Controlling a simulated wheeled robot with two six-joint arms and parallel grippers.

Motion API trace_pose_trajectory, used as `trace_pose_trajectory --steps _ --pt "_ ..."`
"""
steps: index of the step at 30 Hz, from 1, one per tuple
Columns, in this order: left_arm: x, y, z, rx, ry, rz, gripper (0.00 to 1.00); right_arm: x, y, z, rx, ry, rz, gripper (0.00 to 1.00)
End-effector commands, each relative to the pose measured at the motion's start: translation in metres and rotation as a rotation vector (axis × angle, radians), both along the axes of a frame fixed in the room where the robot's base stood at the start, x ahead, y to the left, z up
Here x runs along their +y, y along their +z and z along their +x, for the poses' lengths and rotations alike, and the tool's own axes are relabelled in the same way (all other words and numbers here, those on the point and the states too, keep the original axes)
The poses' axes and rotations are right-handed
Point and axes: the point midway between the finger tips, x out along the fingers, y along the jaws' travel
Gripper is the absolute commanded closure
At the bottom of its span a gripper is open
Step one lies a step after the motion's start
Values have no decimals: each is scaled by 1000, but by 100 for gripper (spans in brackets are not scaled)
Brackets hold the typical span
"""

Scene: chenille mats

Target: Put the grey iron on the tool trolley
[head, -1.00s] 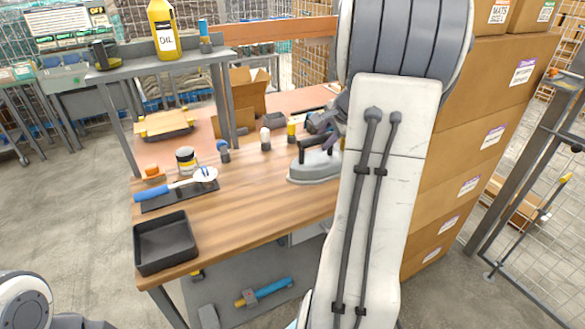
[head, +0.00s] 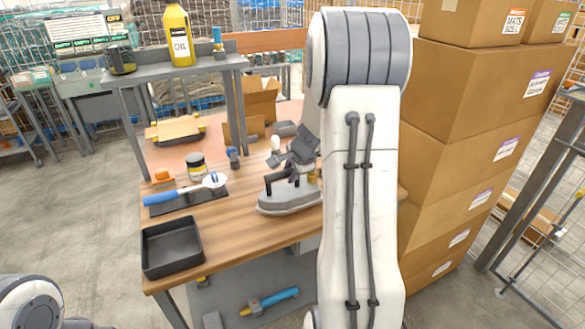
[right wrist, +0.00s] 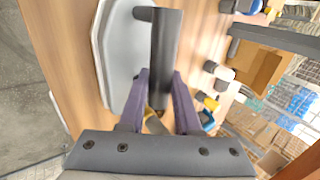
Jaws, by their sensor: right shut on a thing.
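The grey iron (head: 287,200) has a pale grey base and a black handle, and shows over the right part of the wooden workbench. My right gripper (head: 293,168) is shut on its handle. In the right wrist view the black handle (right wrist: 166,50) lies between my two fingers (right wrist: 158,100), with the iron's pale base (right wrist: 117,65) beyond. I cannot tell whether the base touches the bench. My left gripper is out of view; only part of my left arm shows at lower left. I cannot make out the tool trolley for certain.
The workbench (head: 240,222) carries a black tray (head: 172,247), a blue-handled brush (head: 180,192) on a dark mat, a jar (head: 196,166) and small bottles. A raised shelf holds a yellow oil bottle (head: 179,35). Cardboard boxes (head: 480,90) stack closely at the right.

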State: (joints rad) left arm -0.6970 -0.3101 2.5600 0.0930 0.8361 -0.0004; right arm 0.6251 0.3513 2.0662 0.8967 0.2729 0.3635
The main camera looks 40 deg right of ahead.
Motion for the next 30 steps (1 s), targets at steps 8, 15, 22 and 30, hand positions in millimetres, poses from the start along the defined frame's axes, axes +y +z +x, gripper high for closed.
trace_pose_trajectory --steps 8,15,22,30 --pt "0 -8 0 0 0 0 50 -2 -9 1 -8 -1 -6 100" --pt "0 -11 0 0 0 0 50 -2 -12 1 -8 -1 -6 100" --pt "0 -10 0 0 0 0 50 -1 -14 0 -2 -1 -1 38" --pt "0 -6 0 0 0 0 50 -1 -9 0 -3 -1 -2 38"
